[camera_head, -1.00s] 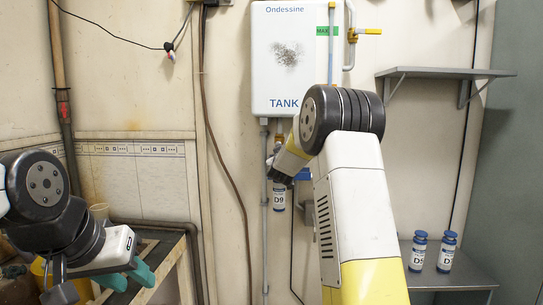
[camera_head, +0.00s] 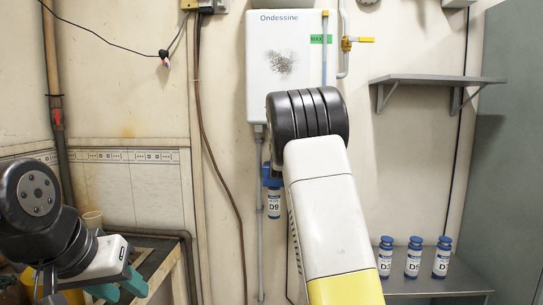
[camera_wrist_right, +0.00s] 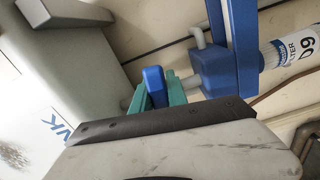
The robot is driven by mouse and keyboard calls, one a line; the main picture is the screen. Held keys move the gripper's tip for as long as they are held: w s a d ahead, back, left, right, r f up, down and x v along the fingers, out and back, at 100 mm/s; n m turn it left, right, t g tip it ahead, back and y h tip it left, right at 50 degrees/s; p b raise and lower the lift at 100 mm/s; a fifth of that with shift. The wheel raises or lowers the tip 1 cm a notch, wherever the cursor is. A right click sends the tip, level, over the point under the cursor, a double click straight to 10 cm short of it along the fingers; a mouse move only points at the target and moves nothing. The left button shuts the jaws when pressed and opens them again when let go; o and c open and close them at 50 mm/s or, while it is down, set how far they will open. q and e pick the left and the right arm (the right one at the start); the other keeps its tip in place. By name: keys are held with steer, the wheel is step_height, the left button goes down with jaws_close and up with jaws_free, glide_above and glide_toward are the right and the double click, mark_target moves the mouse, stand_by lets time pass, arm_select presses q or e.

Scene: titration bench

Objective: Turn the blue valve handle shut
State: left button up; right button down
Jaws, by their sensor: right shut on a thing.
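The blue valve handle (camera_wrist_right: 152,80) shows in the right wrist view, between the teal fingertips of my right gripper (camera_wrist_right: 158,94), which is shut on it. A blue filter head (camera_wrist_right: 212,68) with the white D9 filter (camera_wrist_right: 291,50) is close beside it. In the head view, my right arm covers the handle and the right gripper; the D9 filter (camera_head: 274,205) hangs just left of that arm. My left gripper (camera_head: 119,287) is at lower left, its teal fingers apart and empty, far from the valve.
The white wall tank (camera_head: 285,62) is above and behind my right arm. A grey shelf (camera_head: 437,78) is on the right wall. Below it, a lower shelf (camera_head: 440,285) holds bottles D3 (camera_head: 385,258), D5 (camera_head: 413,259) and another (camera_head: 442,259). A bench (camera_head: 160,262) stands at left.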

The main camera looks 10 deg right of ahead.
steer(key=shift+r+n, duration=0.3)
steer(key=shift+n, duration=0.6)
steer(key=c, duration=1.3)
jaws_free()
steer(key=v, duration=0.7)
steer(key=shift+s, duration=0.4)
steer(key=shift+a, duration=0.1)
